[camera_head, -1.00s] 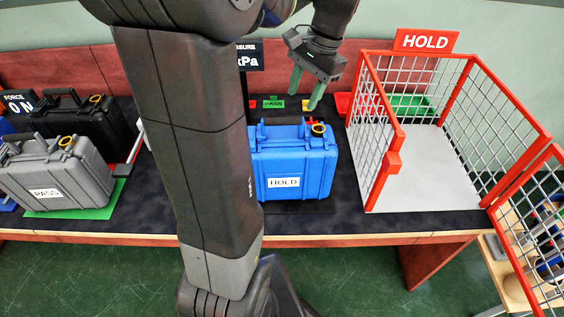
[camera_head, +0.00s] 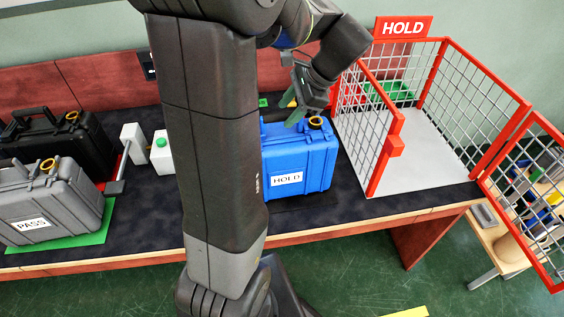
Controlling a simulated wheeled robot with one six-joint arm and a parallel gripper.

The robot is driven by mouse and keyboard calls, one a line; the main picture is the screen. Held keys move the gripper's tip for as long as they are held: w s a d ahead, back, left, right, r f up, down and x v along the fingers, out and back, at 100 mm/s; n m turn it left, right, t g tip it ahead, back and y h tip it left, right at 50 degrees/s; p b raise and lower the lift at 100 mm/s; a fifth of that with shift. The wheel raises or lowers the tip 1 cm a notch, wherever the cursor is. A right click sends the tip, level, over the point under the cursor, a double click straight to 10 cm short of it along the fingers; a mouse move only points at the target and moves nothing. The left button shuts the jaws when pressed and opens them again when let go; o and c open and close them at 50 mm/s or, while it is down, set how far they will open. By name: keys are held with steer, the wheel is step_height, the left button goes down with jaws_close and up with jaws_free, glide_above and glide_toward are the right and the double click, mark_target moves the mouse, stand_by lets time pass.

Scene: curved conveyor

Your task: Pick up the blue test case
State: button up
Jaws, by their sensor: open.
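The blue test case (camera_head: 304,158) stands upright on the dark bench top, just right of my arm. Its front carries a white HOLD label, and a yellow ring sits on its top right. Its left part is hidden behind my arm. My gripper (camera_head: 290,115) is open, with green fingers pointing down over the top of the blue case near its handle. The handle is largely hidden by the gripper, and I cannot tell whether the fingers touch it. Nothing shows between the fingers.
A red-framed mesh cage (camera_head: 385,160) with a HOLD sign (camera_head: 402,27) stands close to the right, its gate open. A grey case (camera_head: 48,205) labelled PASS stands on a green mat at left, with a black case (camera_head: 60,140) behind. A green-button box (camera_head: 161,152) is near my arm.

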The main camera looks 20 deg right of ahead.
steer(key=x, duration=0.5)
steer(key=shift+a, duration=0.2)
jaws_close()
steer(key=shift+r, duration=0.15)
stand_by(1.0)
